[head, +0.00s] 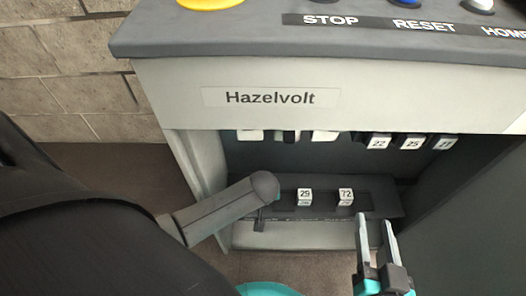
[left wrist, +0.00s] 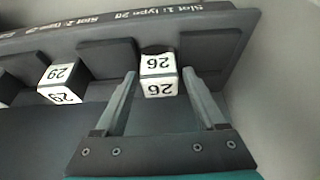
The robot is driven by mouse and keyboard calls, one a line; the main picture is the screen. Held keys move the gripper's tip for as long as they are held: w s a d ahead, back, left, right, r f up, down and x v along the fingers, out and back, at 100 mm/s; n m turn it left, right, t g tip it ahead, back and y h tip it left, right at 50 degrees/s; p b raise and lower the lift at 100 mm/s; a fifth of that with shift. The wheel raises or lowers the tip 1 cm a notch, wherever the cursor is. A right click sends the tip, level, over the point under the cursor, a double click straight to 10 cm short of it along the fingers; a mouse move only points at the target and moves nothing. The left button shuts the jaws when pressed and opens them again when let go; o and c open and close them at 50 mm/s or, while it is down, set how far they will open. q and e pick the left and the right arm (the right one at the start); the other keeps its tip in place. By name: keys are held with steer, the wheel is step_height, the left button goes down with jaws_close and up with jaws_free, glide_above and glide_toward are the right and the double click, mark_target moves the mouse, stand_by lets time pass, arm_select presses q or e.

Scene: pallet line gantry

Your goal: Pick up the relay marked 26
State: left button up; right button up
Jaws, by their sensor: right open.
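The relay marked 26 (left wrist: 159,77) is a white block with its number on two faces, upside down in the left wrist view. It sits in the dark slotted rack (left wrist: 108,60). My left gripper (left wrist: 160,84) is open, its fingers on either side of the relay with a visible gap at each side. In the head view my left arm hides this relay, and the left gripper is mostly hidden there. My right gripper (head: 375,219) is open and empty, in front of the rack's right part.
Relays 29 (head: 305,197) and 72 (head: 346,197) stand in the same rack; relay 29 also shows in the left wrist view (left wrist: 61,81). Above hang relays 22 (head: 378,142), 25 (head: 412,142) and 27 (head: 444,143). The Hazelvolt panel (head: 390,100) overhangs the rack.

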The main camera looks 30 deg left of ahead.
arm_select(q)
jaws_close()
stand_by(0.3)
steer(key=shift+r, duration=0.1)
